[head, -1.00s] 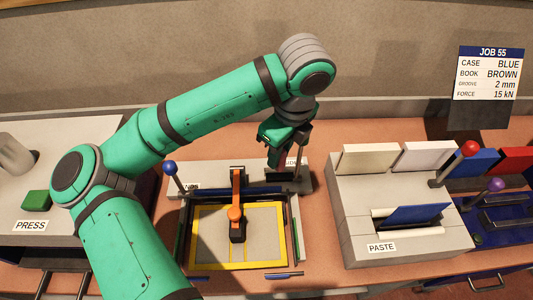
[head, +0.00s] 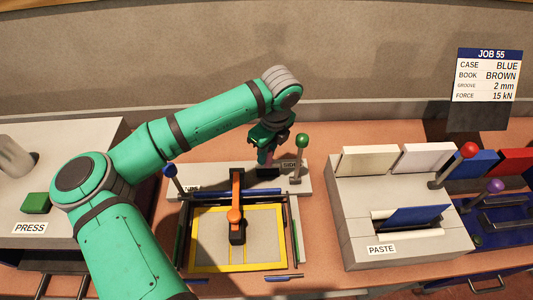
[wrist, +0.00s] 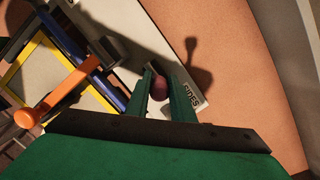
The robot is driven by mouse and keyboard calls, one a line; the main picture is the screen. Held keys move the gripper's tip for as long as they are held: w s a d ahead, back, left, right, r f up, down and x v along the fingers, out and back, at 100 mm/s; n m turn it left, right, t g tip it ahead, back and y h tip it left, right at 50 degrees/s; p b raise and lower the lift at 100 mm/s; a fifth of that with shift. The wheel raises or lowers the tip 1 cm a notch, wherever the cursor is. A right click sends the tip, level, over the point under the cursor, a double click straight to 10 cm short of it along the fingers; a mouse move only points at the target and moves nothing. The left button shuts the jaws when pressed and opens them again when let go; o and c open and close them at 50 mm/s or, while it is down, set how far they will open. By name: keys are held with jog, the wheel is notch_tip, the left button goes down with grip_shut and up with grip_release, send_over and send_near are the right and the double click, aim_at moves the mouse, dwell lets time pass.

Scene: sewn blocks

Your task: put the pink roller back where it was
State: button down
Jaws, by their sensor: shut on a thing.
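My gripper (head: 265,150) is at the back of the work fixture, pointing down, shut on the pink roller. The roller shows as a small pink piece (head: 264,158) under the fingers in the head view. In the wrist view its dull pink end (wrist: 160,87) sits between the two green fingers, which hide much of it. A small dark block (head: 268,173) stands just below the gripper on the grey strip labelled SIDES. I cannot tell whether the roller touches it.
An orange arm (head: 236,205) lies over the yellow-framed bed (head: 193,240). The paste box (head: 350,220) stands further right.

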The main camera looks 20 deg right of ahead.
aim_at(271, 168)
jog(key=shift+f, duration=0.25)
jog(key=shift+f, duration=0.15)
jog(key=c, duration=1.5)
grip_release()
jog(key=shift+c, duration=0.2)
notch_tip(271, 168, up, 12)
jog(key=s+d, duration=0.1)
jog(key=shift+s, duration=0.35)
